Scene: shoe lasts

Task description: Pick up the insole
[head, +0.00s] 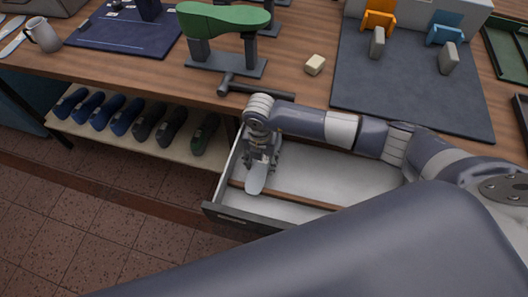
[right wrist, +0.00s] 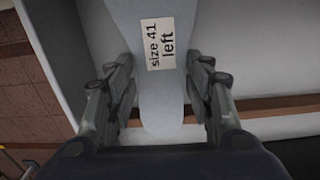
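The insole (right wrist: 158,80) is pale grey, with a label reading "size 41 left". In the right wrist view it lies between the fingers of my right gripper (right wrist: 162,95), whose pads meet both its long edges. In the head view the insole (head: 257,178) sticks out below my right gripper (head: 262,158), in the left part of the open drawer. It overlaps the drawer's brown divider in both views and seems to be above it. My right gripper looks shut on it; its upper end is cut off in the wrist view. My left gripper is not in view.
The open drawer (head: 222,212) has light walls and a brown divider (head: 310,200).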

